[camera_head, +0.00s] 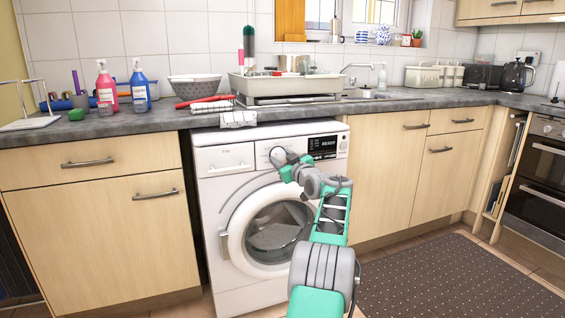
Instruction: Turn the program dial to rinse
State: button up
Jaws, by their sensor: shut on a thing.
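The white washing machine (226,190) stands under the counter, with its round glass door (272,232) closed. Its control panel runs along the top front, with a dark display (323,144) that seems to read "READY". My gripper (279,155) is at the panel, left of the display, where the program dial is. It is shut on the dial, which my gripper mostly hides. The dial's pointer and any program marks are hidden or too small to read. My arm comes up from the lower right, in front of the machine's right side.
The grey counter (170,118) overhangs the machine. A dark dotted mat (450,280) lies on the floor at right.

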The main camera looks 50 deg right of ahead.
jog(key=n, duration=0.3)
jog(key=shift+s+d+f+g, duration=0.1)
jog(key=shift+d+f+g, duration=0.1)
jog(key=shift+g, duration=0.1)
jog(key=shift+r+n, duration=0.1)
jog(key=shift+n, duration=1.9)
jog(key=o, duration=1.1)
jog(key=shift+s+d, duration=0.1)
jog(key=shift+s, duration=0.05)
jog(key=shift+o, duration=1.3)
jog(key=shift+w+a+r, duration=0.15)
jog(key=shift+w+a, duration=0.05)
jog(key=shift+a, duration=0.05)
jog(key=shift+s, duration=0.1)
jog(key=p+v, duration=0.1)
jog(key=v, duration=0.6)
jog(key=shift+s+a, duration=0.2)
jog(key=shift+a, duration=0.05)
